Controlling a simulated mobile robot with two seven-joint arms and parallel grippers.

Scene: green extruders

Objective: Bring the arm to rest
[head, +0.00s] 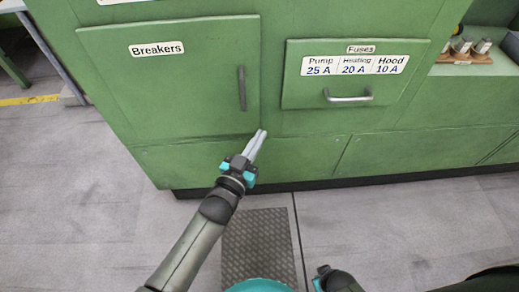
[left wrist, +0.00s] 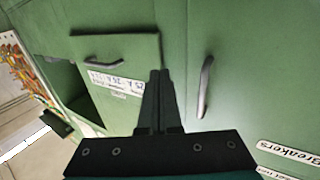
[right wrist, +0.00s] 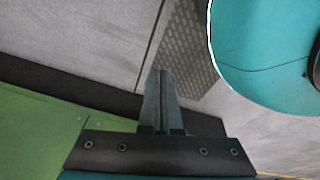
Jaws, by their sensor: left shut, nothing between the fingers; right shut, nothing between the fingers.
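My left gripper (head: 257,146) is shut and empty in front of the green cabinet, just below the Breakers door (head: 190,75). In the left wrist view its closed fingers (left wrist: 157,100) point at the cabinet front, between the door's handle (left wrist: 204,87) and the fuses drawer (left wrist: 125,55). My right arm (head: 335,280) shows only at the bottom edge of the head view, and its fingertips are hidden there. In the right wrist view the right gripper (right wrist: 160,100) is shut and empty, pointing over the floor near the cabinet's base.
The Breakers door and the fuses drawer (head: 340,90) look closed, each with a handle. A wooden block with metal parts (head: 468,52) stands in a recess at the right. A dark textured plate (head: 260,245) lies on the grey floor, which is otherwise clear nearby.

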